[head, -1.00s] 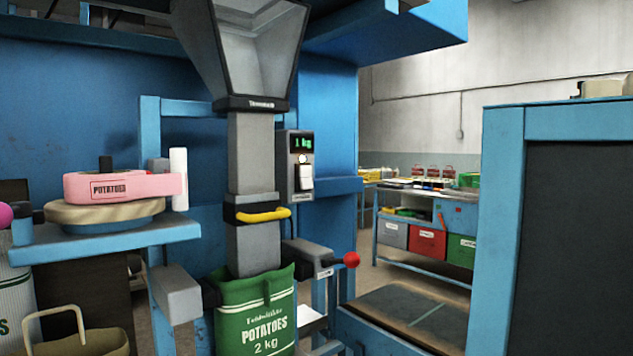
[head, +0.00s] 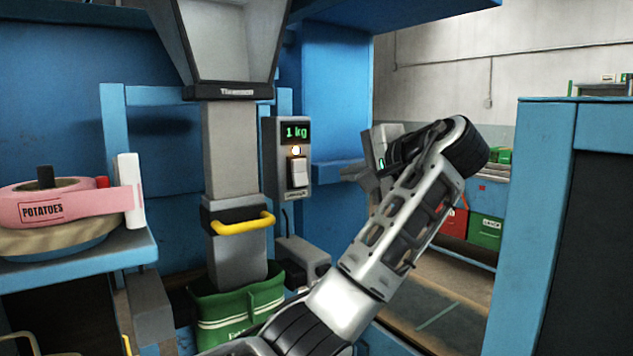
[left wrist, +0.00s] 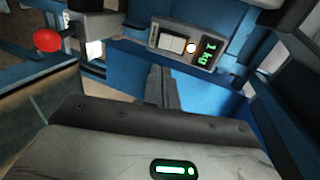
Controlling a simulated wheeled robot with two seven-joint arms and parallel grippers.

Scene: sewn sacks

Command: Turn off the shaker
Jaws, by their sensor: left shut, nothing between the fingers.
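A grey control box (head: 270,160) is fixed beside the filling chute, with a green "1 kg" display (head: 296,132), a glowing lamp (head: 296,150) and a white rocker switch (head: 298,173). The switch also shows in the left wrist view (left wrist: 171,44), beside the lit lamp (left wrist: 191,48). My left gripper (head: 346,173) is shut and empty, to the right of the box and apart from it. Its closed fingers (left wrist: 160,84) point toward the box in the left wrist view. My right gripper is not in view.
A green sack (head: 240,312) hangs under the grey chute (head: 232,150) with its yellow handle (head: 243,224). A red knob (left wrist: 47,40) sits near the box. A pink "POTATOES" ribbon roll (head: 70,205) is at left. A blue frame (head: 540,200) stands at right.

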